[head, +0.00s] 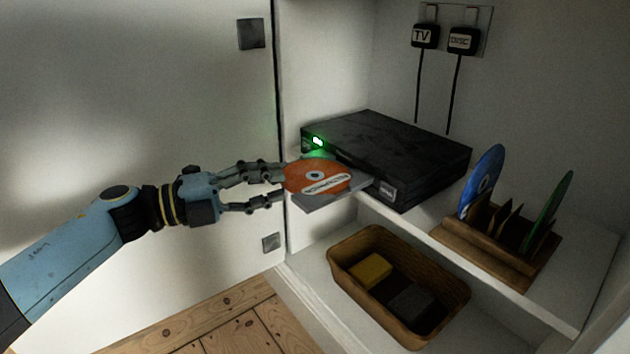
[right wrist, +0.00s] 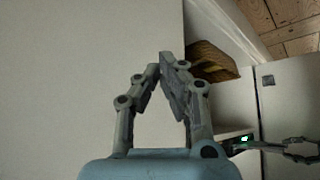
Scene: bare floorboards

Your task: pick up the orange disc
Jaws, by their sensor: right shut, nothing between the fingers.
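The orange disc (head: 305,170), with a white label, lies on the pulled-out grey tray (head: 341,198) of a black disc player (head: 415,150). My left gripper (head: 284,185) is at the disc's left edge. Its fingers are apart, one toward the disc's edge and one lower, in front of the tray. I cannot tell whether the upper fingertip touches the disc. My right gripper (right wrist: 160,66) is shut and empty in the right wrist view, where the left gripper (right wrist: 314,150) also shows. The disc cannot be made out there.
The player stands on a white shelf (head: 405,222). A wooden rack (head: 480,240) to its right holds a blue disc (head: 483,178) and a green disc (head: 548,210). A wicker basket (head: 345,262) with a yellow block and a grey block sits below. A white door (head: 120,100) is at left.

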